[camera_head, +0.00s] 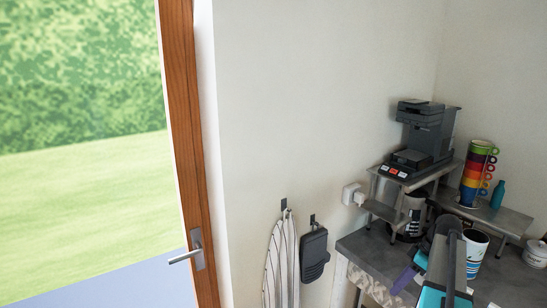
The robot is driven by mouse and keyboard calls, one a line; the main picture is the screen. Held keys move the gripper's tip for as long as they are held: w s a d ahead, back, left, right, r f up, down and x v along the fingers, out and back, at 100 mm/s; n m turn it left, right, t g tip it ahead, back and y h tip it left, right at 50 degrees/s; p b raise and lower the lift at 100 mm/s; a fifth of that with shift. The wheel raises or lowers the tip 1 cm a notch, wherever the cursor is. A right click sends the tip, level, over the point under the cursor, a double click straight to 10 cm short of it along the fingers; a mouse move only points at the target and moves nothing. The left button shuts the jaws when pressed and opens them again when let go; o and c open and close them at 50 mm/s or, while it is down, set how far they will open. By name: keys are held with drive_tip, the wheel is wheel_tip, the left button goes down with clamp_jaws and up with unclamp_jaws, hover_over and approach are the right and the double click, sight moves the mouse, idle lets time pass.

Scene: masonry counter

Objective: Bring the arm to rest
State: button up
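A teal and dark grey link of my arm (447,268) rises from the bottom edge at the lower right, in front of the counter (508,277). Its dark rounded upper end stands left of a patterned cup. I cannot make out my gripper or its fingers in this view. The link hides part of the counter behind it.
On the counter stand a metal shelf (453,172) with a dark coffee machine (427,130), stacked coloured mugs (477,175), a teal bottle (498,194) and the patterned cup (475,254). A purple item (405,279) lies beside my arm. A door (186,150) is left.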

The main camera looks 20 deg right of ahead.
drive_tip(key=w+a+f+n+g+y+b, duration=0.1)
drive_tip(key=w+a+f+n+g+b, duration=0.15)
drive_tip(key=a+f, duration=1.45)
drive_tip(key=s+a+f+g+b, duration=0.1)
drive_tip(key=s+a+f+g, duration=0.35)
drive_tip(key=a+f, duration=0.95)
drive_tip(key=s+a+f+m+h+b, duration=0.1)
drive_tip(key=s+a+f+m, duration=0.3)
drive_tip(key=s+f, duration=0.4)
drive_tip(key=s+a+f+m+h+b, duration=0.2)
drive_tip(key=s+a+f+m+h, duration=0.2)
drive_tip(key=s, duration=1)
drive_tip(key=a+f+m, duration=0.1)
drive_tip(key=a+f, duration=0.2)
drive_tip(key=f, duration=0.2)
drive_tip(key=shift+s+g+h, duration=0.15)
drive_tip(key=shift+g+h, duration=0.15)
drive_tip(key=shift+m, duration=0.35)
